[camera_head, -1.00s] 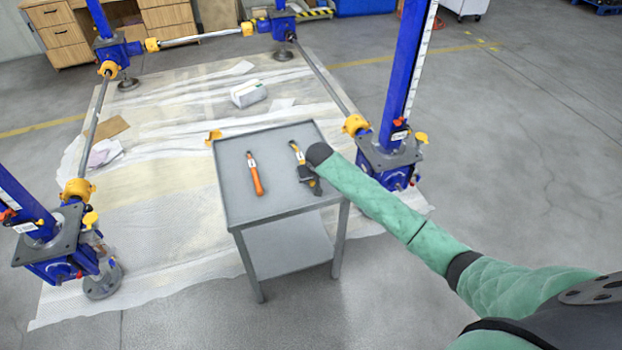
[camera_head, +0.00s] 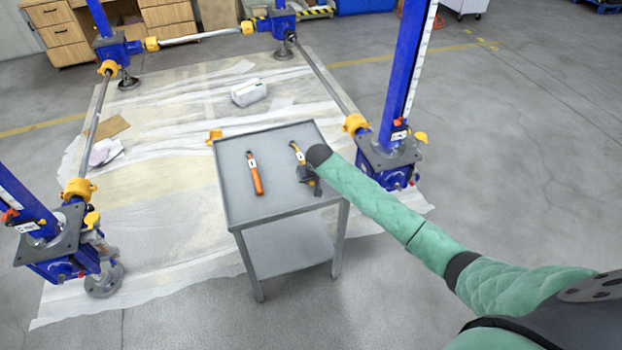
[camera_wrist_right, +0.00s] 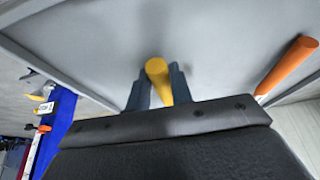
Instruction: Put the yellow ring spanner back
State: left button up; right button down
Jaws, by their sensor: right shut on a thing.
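The yellow ring spanner (camera_head: 298,152) is at the right side of the grey cart top (camera_head: 275,200), its far end showing past my right gripper (camera_head: 314,181). In the right wrist view the yellow handle (camera_wrist_right: 158,72) stands between the two dark fingers of my right gripper (camera_wrist_right: 158,90), which are shut on it. The spanner is at or just above the cart top; I cannot tell whether it touches. My gripper hides its near part. My left gripper is in no view.
An orange-handled tool (camera_head: 256,177) lies on the cart left of the spanner, and its handle shows in the right wrist view (camera_wrist_right: 288,66). A blue screw jack (camera_head: 387,165) stands close to the cart's right. The cart's middle and near surface are clear.

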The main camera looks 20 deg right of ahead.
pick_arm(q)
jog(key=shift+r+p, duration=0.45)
pick_arm(e)
jog(key=shift+s+f, duration=0.1)
jog(key=shift+f, duration=0.05)
dwell(0.7)
jog(key=c, duration=1.2)
grip_release()
jog(key=shift+o, duration=0.2)
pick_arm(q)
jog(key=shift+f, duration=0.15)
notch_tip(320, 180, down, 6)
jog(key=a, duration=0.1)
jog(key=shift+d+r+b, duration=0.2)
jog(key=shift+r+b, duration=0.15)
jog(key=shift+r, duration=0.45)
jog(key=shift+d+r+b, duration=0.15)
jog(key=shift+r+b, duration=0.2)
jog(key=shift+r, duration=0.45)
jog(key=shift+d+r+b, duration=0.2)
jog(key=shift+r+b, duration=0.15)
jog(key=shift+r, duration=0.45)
pick_arm(e)
jog(key=v, duration=0.7)
jog(key=shift+r, duration=0.35)
jog(key=shift+s, duration=0.15)
